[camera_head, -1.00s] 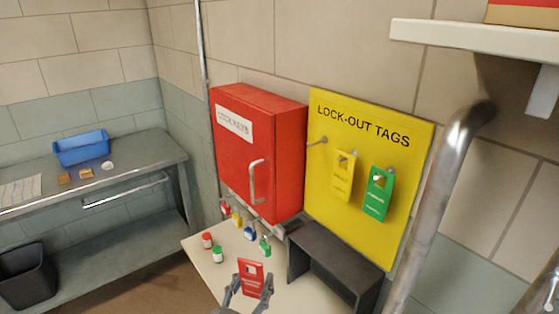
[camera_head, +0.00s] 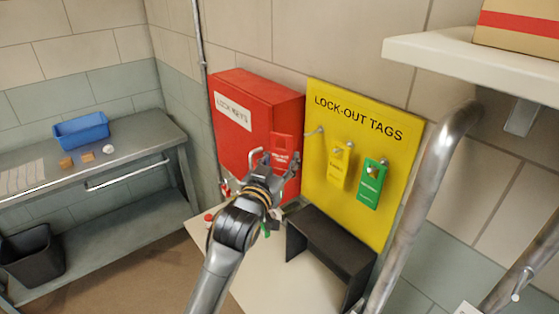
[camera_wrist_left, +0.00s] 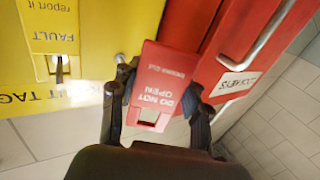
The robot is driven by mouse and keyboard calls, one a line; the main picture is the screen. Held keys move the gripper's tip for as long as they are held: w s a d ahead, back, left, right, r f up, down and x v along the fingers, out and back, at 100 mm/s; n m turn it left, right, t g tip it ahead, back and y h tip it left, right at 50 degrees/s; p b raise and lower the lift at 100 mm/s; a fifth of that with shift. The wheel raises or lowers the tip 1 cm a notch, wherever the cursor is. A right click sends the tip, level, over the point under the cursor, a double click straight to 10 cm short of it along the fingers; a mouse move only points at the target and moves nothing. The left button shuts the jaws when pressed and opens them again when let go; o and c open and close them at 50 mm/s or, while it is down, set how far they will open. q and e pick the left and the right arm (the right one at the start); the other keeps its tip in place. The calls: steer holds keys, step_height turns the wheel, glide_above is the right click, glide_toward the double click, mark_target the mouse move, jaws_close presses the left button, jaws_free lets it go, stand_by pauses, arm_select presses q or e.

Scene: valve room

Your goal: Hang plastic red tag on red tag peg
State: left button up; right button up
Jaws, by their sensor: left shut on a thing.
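The red tag (camera_head: 284,143) is held upright by my left gripper (camera_head: 272,158), in front of the red lock keys cabinet and just left of the yellow board (camera_head: 395,150). In the left wrist view the red tag (camera_wrist_left: 162,72) sits between the two fingers of my left gripper (camera_wrist_left: 158,92), its square hole visible near the palm. A bare metal peg (camera_head: 314,132) sticks out at the board's left, to the right of the tag and apart from it in the head view. My right gripper is not in view.
A yellow tag (camera_head: 337,168) and a green tag (camera_head: 371,185) hang on the board's other pegs. The red cabinet (camera_head: 240,90) adjoins the board's left. A black stand (camera_head: 335,240) is on the table below. A thick metal pipe (camera_head: 405,220) runs at the right.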

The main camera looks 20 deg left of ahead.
mark_target(314, 145)
arm_select(q)
steer(key=shift+w+d+f+b, duration=0.1)
steer(key=shift+w+d+b, duration=0.25)
steer(key=shift+w, duration=0.25)
steer(key=shift+w+d+f+b, duration=0.1)
steer(key=shift+w+d+b, duration=0.2)
steer(key=shift+w, duration=0.25)
steer(key=shift+w+d+f+b, duration=0.1)
steer(key=shift+w+d+b, duration=0.65)
steer(key=shift+w, duration=0.3)
steer(key=shift+w+d+f+b, duration=0.1)
steer(key=shift+w+d+b, duration=0.6)
steer(key=shift+w, duration=0.3)
steer(key=shift+w+d+f, duration=0.2)
steer(key=shift+w+d, duration=0.1)
steer(key=shift+w, duration=0.1)
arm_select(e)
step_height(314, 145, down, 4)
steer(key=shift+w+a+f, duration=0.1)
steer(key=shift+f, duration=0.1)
arm_select(q)
steer(key=shift+d, duration=0.1)
steer(key=shift+w+f, duration=0.2)
steer(key=shift+c, duration=0.3)
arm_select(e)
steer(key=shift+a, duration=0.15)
arm_select(q)
steer(key=o, duration=1.4)
